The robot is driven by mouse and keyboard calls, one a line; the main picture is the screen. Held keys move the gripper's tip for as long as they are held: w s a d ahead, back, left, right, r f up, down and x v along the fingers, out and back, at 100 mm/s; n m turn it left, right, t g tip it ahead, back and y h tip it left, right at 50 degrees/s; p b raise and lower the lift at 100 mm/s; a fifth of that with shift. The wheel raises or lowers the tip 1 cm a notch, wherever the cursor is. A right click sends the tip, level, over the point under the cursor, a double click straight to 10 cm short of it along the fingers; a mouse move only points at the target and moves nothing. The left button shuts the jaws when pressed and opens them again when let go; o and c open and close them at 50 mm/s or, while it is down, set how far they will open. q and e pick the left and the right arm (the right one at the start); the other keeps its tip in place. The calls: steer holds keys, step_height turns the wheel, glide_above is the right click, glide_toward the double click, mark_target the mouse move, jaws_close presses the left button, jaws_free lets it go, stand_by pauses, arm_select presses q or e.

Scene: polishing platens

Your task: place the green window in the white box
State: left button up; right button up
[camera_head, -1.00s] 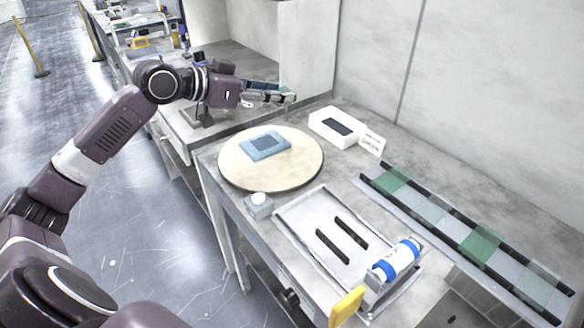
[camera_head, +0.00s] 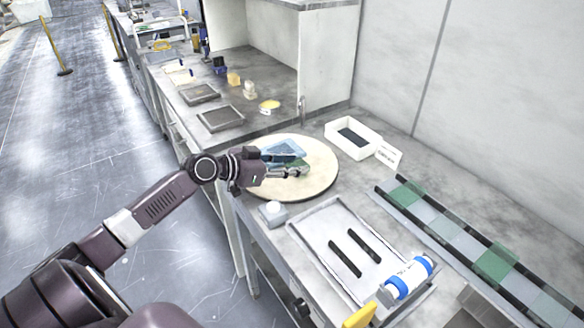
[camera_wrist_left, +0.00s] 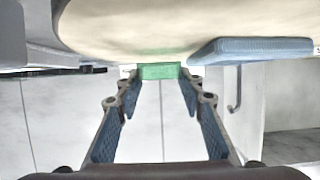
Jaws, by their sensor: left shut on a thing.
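My left gripper (camera_head: 302,173) is over the round cream platen (camera_head: 320,178), in front of the blue block (camera_head: 283,148). It is shut on a small green window (camera_head: 297,165), partly hidden by the fingers in the head view. In the left wrist view the green window (camera_wrist_left: 160,71) sits between the fingertips, near the platen's edge. The white box (camera_head: 341,146) stands behind and right of the platen, open at the top with a dark inside. The gripper and window are apart from the box. My right gripper is not in view.
A small label card (camera_head: 389,154) stands beside the box. A long rack (camera_head: 445,245) with clear and green panes is at right. A metal tray (camera_head: 318,222) with dark slots, a blue and white bottle (camera_head: 408,277) and a small white-topped block (camera_head: 272,210) are in front.

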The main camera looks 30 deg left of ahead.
arm_select(q)
steer(key=shift+f, duration=0.65)
steer(key=shift+f, duration=0.2)
steer(key=o, duration=0.9)
steer(key=shift+o, duration=0.2)
steer(key=shift+r, duration=0.15)
